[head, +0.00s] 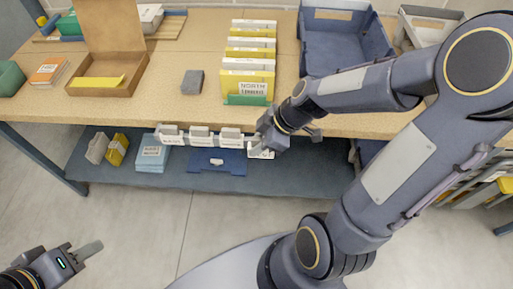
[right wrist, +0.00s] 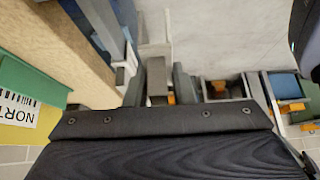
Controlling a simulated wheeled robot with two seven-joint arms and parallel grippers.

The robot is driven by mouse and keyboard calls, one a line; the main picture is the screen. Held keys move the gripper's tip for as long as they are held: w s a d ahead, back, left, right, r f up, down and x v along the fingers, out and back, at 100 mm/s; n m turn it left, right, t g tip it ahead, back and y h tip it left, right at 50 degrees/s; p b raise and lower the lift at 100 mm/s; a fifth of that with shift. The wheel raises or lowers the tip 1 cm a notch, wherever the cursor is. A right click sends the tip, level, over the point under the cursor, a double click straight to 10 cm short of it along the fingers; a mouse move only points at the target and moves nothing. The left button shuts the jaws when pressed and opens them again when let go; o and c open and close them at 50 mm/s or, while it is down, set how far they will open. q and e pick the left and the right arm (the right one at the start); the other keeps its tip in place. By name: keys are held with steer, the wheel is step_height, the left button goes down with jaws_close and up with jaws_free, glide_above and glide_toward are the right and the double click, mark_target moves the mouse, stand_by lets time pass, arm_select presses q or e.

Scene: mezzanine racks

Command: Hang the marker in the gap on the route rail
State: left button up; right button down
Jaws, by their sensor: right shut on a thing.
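The route rail (head: 185,142) is a pale strip along the front edge of the bench. Several light grey markers with white labels hang on it, such as the left one (head: 170,132) and the right one (head: 230,134). My right gripper (head: 268,143) is at the rail's right end, shut on a marker (head: 261,153) whose white label shows below the jaws. The gripper hides the rail there, so I cannot tell whether this marker touches it. In the right wrist view a grey piece (right wrist: 157,76) shows between the fingers. My left gripper (head: 80,252) is low at the left, away from the bench; its jaw opening is unclear.
On the bench are a cardboard box (head: 125,86), a grey block (head: 192,82), a row of yellow and white cards (head: 248,84) and a blue bin (head: 345,60). The lower shelf (head: 290,178) holds blue and yellow items. The floor (head: 140,225) in front is clear.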

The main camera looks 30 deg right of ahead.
steer(key=shift+w+d, duration=0.6)
steer(key=shift+w, duration=0.35)
steer(key=shift+w+d+p, duration=0.45)
steer(key=shift+w+p, duration=0.1)
steer(key=shift+w, duration=0.15)
steer(key=shift+w+d+p, duration=0.45)
steer(key=shift+w+p, duration=0.05)
steer(key=shift+w, duration=0.2)
steer(key=shift+w+d+f, duration=0.1)
steer(key=shift+w+d, duration=0.05)
steer(key=shift+w, duration=0.1)
step_height(320, 180, down, 4)
steer(key=b, duration=0.5)
steer(key=c, duration=1.1)
jaws_free()
steer(key=shift+c, duration=0.2)
